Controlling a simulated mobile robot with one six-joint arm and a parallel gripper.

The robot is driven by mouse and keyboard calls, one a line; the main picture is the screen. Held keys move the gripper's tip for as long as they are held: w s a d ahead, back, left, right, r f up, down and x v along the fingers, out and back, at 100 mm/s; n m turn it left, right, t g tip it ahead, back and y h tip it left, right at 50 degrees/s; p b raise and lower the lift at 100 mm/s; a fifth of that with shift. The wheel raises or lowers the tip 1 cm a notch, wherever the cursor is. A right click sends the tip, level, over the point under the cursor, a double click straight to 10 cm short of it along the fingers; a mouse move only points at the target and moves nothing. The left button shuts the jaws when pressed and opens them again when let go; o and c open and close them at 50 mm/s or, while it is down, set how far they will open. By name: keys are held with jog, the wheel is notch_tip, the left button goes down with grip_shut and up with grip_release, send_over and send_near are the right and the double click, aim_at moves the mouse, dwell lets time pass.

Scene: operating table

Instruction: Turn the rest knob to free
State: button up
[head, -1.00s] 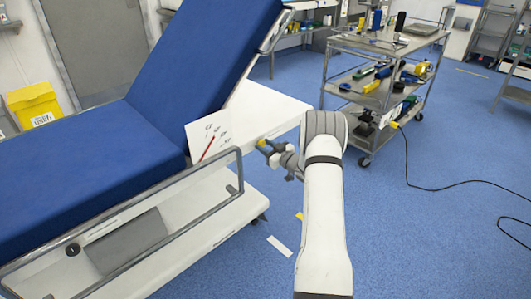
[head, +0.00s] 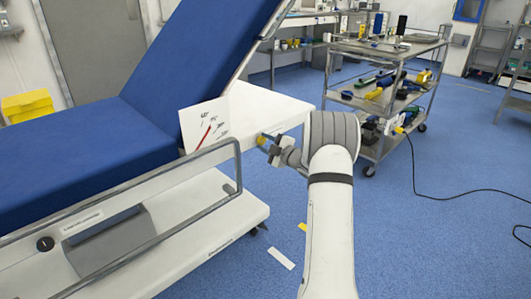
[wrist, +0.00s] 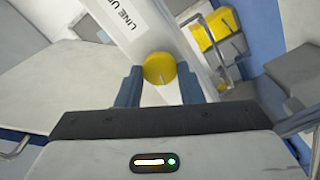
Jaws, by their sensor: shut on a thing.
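The yellow round rest knob (wrist: 158,68) sits on the white end of the bed, between my fingers in the wrist view. A thin mark shows on its face. My gripper (wrist: 160,86) is shut on it, a blue finger at each side. In the head view the knob (head: 261,140) is a small yellow spot at the tip of my gripper (head: 268,143). The blue backrest (head: 205,60) is raised. The white angle card (head: 190,118) beside it has a red pointer (head: 204,137) leaning up and right among the printed angles.
A grey side rail (head: 150,187) runs along the bed's near side. A metal trolley (head: 385,100) with tools stands behind on the right, a black cable trailing from it. Blue floor is open to the right. A yellow bin (head: 27,104) stands at the far left.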

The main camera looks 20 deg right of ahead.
jog(key=shift+a+f+n+b, duration=0.1)
jog(key=shift+f+n+b, duration=0.05)
jog(key=shift+n+b, duration=1.5)
jog(key=o, duration=1)
jog(key=shift+c, duration=0.2)
jog(key=p+v, duration=0.2)
jog(key=v, duration=0.6)
